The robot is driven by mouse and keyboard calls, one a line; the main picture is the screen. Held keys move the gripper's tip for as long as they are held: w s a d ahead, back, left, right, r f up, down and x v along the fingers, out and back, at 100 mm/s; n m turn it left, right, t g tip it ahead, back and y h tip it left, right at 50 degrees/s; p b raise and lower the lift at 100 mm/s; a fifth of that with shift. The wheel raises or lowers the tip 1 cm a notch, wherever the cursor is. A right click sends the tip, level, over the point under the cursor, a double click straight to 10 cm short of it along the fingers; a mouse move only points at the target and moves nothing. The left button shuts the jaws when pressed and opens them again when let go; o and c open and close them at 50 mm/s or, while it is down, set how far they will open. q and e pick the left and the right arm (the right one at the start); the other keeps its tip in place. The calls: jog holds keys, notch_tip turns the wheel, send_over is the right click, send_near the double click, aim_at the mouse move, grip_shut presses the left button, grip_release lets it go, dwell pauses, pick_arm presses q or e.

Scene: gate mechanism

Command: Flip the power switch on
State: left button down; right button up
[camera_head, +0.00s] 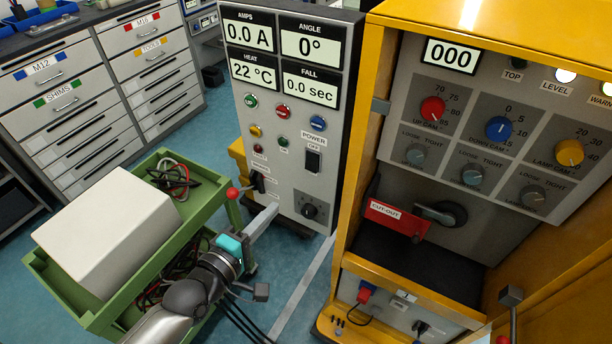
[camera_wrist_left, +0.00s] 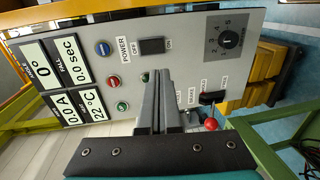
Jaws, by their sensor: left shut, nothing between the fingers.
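The power switch (camera_head: 313,161) is a black rocker under the POWER label on the grey control panel (camera_head: 285,185). It also shows in the left wrist view (camera_wrist_left: 152,46), between the OFF and ON labels. I cannot tell clearly which side is pressed. My left gripper (camera_head: 274,210) is shut and empty, in front of the panel's lower part. In the head view its tips appear below and left of the switch. In the left wrist view the shut fingers (camera_wrist_left: 164,75) point towards the panel, with their tips just below the switch in the picture.
Round coloured buttons, a red-knobbed lever (camera_head: 236,192) and a rotary knob (camera_head: 310,211) surround the switch. A yellow cabinet (camera_head: 362,130) stands close on the right. A green cart (camera_head: 150,172) with a white box (camera_head: 105,230) stands left, beside my arm.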

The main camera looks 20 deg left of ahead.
aim_at(311, 169)
pick_arm(q)
jog(key=shift+w, duration=0.15)
jog(key=x, duration=1.3)
jog(key=shift+w+d+f, duration=0.1)
jog(key=shift+w, duration=0.3)
pick_arm(e)
jog(key=shift+f, duration=0.2)
pick_arm(q)
jog(key=shift+b, duration=0.3)
pick_arm(e)
jog(key=shift+f, duration=0.1)
